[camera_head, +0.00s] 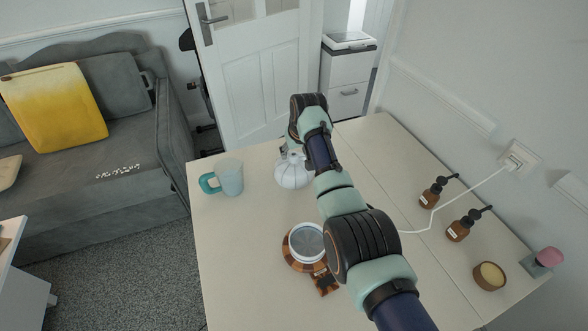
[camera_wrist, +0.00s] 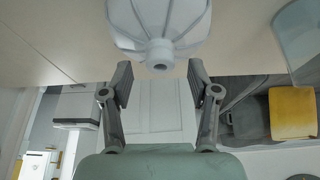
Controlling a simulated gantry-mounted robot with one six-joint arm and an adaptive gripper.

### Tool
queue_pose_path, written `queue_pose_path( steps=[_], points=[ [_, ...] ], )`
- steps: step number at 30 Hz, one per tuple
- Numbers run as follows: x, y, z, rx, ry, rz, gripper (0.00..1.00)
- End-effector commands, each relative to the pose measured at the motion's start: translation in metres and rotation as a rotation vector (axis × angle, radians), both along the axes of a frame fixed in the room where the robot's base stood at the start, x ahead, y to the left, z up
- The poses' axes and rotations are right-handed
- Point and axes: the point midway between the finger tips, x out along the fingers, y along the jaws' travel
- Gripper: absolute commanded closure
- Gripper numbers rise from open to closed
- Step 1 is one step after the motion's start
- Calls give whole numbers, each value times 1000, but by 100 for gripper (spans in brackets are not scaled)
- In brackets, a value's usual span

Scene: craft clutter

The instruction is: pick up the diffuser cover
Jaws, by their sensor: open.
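The diffuser cover, a white ribbed, rounded piece (camera_head: 290,174) with a short neck, stands on the table near its far edge. In the wrist view its body (camera_wrist: 180,12) fills the top middle, and its neck with a dark opening points toward my gripper (camera_wrist: 159,80). The gripper's two fingers are open and apart, one on each side below the neck. I see no finger touching it. In the head view my arm hides part of the cover's right side and most of the gripper.
A teal-handled mug (camera_head: 230,178) stands left of the cover. A white-rimmed jar (camera_head: 306,240) sits on a brown wooden board nearer. Two brown bottles (camera_head: 459,229), a small round bowl (camera_head: 489,276) and a white cable (camera_head: 432,214) lie right. The left front table is clear.

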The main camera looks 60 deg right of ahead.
Motion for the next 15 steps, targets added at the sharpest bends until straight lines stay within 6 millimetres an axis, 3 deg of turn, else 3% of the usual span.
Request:
queue_pose_path(
  steps=[1, 4, 13, 15],
  points=[
    [3, -2, -15, 1, 1, 0, 40],
    [6, -5, -24, 1, 1, 0, 40],
    [8, -7, -26, -1, -1, 0, 40],
    [8, -7, -26, -1, -1, 0, 48]
  ],
)
